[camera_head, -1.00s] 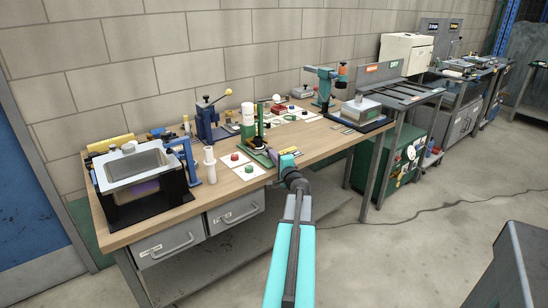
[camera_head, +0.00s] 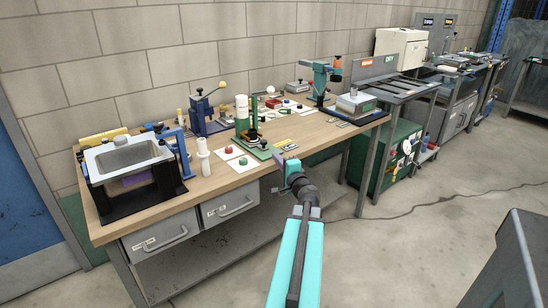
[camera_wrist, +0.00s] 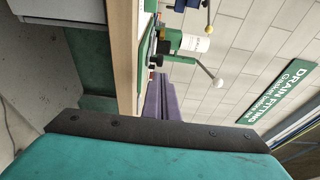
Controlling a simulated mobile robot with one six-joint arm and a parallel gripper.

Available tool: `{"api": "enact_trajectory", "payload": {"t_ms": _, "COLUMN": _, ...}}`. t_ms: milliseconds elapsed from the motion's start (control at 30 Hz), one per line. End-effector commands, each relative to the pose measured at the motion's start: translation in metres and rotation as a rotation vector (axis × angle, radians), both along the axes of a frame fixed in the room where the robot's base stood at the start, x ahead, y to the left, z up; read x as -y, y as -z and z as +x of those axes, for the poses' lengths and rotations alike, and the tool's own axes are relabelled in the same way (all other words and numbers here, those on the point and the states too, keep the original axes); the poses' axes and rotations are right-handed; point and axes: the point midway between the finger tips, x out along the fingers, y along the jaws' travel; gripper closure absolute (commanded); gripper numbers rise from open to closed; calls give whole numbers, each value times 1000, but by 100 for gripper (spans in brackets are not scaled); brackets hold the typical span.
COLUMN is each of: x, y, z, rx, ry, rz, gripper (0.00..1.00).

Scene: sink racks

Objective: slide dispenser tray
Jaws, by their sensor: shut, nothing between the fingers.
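A green fixture with a dark post and a green base plate (camera_head: 262,152) stands near the front edge of the workbench, with a white bottle (camera_head: 242,110) at it. I cannot tell which part is the dispenser tray. The fixture shows sideways in the wrist view, with the white bottle (camera_wrist: 194,43) and a ball-ended lever (camera_wrist: 216,81). My gripper (camera_head: 279,162) is just off the bench's front edge, in front of the base plate and apart from it. Its purple fingers (camera_wrist: 164,98) are shut and empty.
The wooden bench (camera_head: 205,183) carries a metal basin (camera_head: 128,156) at left, white cards with red and green knobs (camera_head: 229,150), and a blue press (camera_head: 203,115). Drawers (camera_head: 228,204) are below its front edge. Open floor lies in front.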

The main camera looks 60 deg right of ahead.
Motion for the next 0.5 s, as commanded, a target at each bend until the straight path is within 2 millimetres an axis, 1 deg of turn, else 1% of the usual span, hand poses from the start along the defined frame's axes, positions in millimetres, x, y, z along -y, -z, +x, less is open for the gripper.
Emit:
{"api": "enact_trajectory", "payload": {"t_ms": 33, "x": -6, "y": 0, "z": -6, "rx": 0, "ry": 1, "rz": 0, "gripper": 100}}
{"api": "enact_trajectory", "payload": {"t_ms": 200, "x": -16, "y": 0, "z": -20, "rx": 0, "ry": 2, "rz": 0, "gripper": 100}}
{"api": "enact_trajectory", "payload": {"t_ms": 500, "x": -26, "y": 0, "z": -33, "rx": 0, "ry": 0, "rz": 0, "gripper": 100}}
